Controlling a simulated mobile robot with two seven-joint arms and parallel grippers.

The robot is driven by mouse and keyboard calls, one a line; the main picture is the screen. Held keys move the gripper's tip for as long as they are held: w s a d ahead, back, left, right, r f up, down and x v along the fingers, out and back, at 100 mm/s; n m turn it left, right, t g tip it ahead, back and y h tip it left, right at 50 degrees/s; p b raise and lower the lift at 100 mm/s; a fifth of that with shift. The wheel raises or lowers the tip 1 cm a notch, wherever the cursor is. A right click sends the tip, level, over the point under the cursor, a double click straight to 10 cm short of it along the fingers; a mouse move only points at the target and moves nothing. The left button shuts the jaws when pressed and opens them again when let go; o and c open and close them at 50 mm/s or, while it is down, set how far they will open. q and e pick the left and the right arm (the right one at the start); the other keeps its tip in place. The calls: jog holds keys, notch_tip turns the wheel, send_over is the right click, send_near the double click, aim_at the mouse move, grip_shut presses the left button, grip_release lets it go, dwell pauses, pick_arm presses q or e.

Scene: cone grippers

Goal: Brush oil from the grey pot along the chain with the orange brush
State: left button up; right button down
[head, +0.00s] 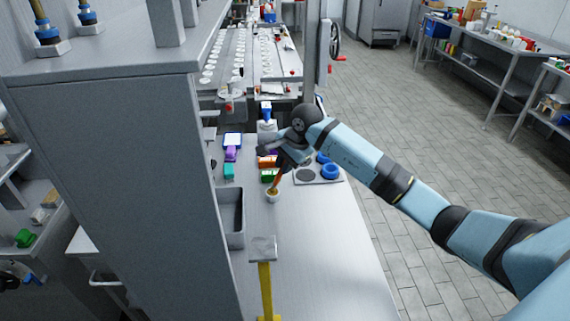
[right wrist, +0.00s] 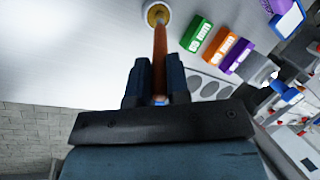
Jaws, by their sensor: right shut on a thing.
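My right gripper (head: 284,162) is shut on the orange brush (head: 277,181), which points down toward the counter. The small grey pot (head: 272,197) stands upright on the counter, and the brush's lower end is at its mouth. In the right wrist view the brush (right wrist: 160,50) runs from between the fingers (right wrist: 158,80) to the pot (right wrist: 157,9), which has a yellowish inside. I cannot tell how deep the tip is. I cannot make out the chain in either view. My left gripper is not in view.
Green (right wrist: 196,34), orange (right wrist: 218,44) and purple (right wrist: 237,57) blocks lie close to the pot. A grey plate with round recesses and blue rings (head: 329,171) is to the right. A grey bin (head: 236,238) and a yellow-handled tool (head: 265,285) stand nearer. The front right counter is clear.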

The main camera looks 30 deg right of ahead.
dwell(0.4)
jog(key=shift+r+p, duration=0.45)
jog(key=shift+r, duration=0.4)
jog(key=shift+r+p, duration=1)
jog(key=shift+r, duration=1.6)
